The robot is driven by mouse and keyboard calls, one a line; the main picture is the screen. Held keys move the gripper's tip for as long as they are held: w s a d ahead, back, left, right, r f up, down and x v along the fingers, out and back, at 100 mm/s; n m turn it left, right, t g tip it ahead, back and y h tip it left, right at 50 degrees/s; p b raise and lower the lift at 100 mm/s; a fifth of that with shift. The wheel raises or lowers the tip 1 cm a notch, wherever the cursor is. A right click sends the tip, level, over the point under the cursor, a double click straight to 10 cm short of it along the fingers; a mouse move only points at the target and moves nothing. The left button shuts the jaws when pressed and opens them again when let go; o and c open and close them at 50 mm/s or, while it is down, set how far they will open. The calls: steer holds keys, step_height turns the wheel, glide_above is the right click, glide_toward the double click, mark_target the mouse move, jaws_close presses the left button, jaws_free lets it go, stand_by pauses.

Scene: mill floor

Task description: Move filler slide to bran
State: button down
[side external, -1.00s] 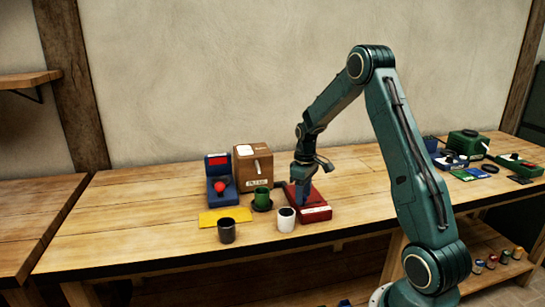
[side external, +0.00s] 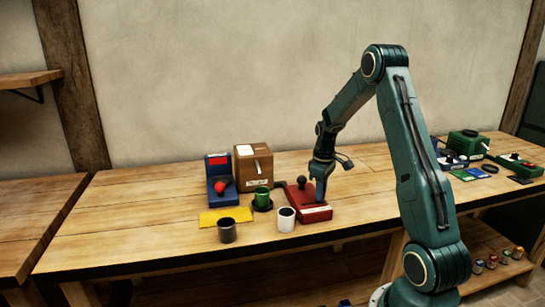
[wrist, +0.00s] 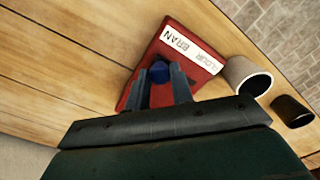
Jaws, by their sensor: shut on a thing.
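The filler is a red box (side external: 305,208) on the bench with a white label on its front edge. In the wrist view the label (wrist: 188,48) reads BRAN at one end and FLOUR at the other. The blue slide knob (wrist: 160,72) sits between my fingertips, roughly in line with the BRAN end. My gripper (side external: 320,197) is low over the right part of the red box, and the wrist view shows it (wrist: 164,82) shut on the knob. The slide's track is mostly hidden by the fingers.
A white cup (side external: 286,223) and dark cup (side external: 227,233) stand in front and left. A green cup (side external: 262,196), brown box (side external: 253,165) and blue device (side external: 219,185) are further left.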

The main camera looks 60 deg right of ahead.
steer(key=shift+s+d, duration=0.2)
steer(key=shift+d, duration=0.05)
steer(key=c, duration=1.2)
jaws_free()
steer(key=shift+r, duration=0.1)
steer(key=shift+w+r, duration=0.1)
steer(key=shift+r, duration=0.65)
step_height(320, 180, up, 12)
steer(key=shift+r, duration=0.15)
